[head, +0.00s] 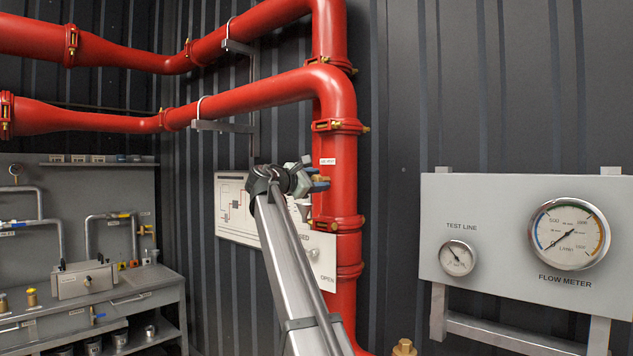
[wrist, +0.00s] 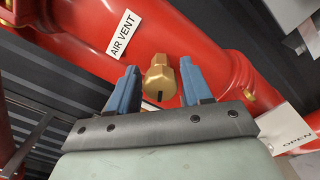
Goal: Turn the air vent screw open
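The air vent screw (wrist: 159,76) is a brass, faceted knob with a dark slot, on the red vertical pipe (head: 337,200) beside a white "AIR VENT" label (wrist: 122,33). The label also shows in the head view (head: 328,162). My gripper (wrist: 157,85) has two blue fingers, spread apart, one on each side of the screw. A gap shows between the screw and each finger, so it is open and holds nothing. In the head view my gripper (head: 320,183) is at the pipe just below the label, and my arm hides part of it; the screw is hard to make out there.
Red pipe clamps (head: 338,224) sit below the screw. A white sign (head: 230,215) with "OPEN" on it is behind my arm. A grey gauge panel (head: 490,270) stands to the right, a workbench (head: 130,305) to the left. Dark wall lies between pipe and panel.

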